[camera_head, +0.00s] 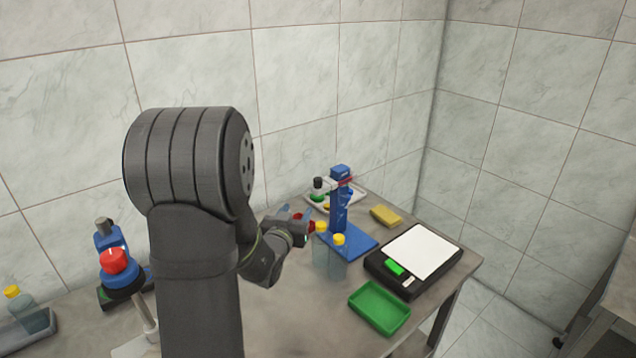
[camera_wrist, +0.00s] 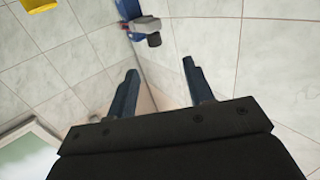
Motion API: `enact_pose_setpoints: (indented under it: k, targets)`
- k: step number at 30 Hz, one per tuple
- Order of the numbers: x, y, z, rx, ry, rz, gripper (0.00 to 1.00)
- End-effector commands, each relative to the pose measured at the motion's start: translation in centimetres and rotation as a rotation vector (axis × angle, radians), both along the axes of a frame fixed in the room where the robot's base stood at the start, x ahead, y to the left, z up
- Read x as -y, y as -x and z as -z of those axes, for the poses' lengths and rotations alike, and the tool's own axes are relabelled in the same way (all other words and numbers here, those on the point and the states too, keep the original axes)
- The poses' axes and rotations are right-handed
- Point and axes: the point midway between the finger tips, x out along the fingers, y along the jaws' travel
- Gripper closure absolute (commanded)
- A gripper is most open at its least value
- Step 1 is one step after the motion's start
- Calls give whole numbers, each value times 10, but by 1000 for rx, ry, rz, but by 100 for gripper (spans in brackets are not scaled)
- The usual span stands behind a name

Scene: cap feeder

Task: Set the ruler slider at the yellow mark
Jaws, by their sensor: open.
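My gripper (camera_head: 296,213) is open and empty, beside the left of the blue upright stand (camera_head: 339,205). In the wrist view its two dark blue fingers stand wide apart (camera_wrist: 160,90), with nothing between them but wall and a strip of table. The stand rises from a flat blue base (camera_head: 352,240) and has a thin red strip near its top. A blue part with a dark grey knob (camera_wrist: 147,30) shows beyond the fingers in the wrist view. I cannot make out a ruler, its slider or a yellow mark; they are hidden or too small to tell.
Two yellow-capped clear bottles (camera_head: 330,262) stand before the blue stand. A white tray (camera_head: 358,191) is behind. A blue device with a red knob (camera_head: 113,262) stands left.

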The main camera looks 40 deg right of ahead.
Motion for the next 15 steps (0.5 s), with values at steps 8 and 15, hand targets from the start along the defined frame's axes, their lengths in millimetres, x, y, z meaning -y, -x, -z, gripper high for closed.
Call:
enact_pose_setpoints:
  k: [8, 15]
  targets:
    - [3, 11, -3, 39, 30, 32, 52]
    - [41, -14, -2, 39, 31, 32, 52]
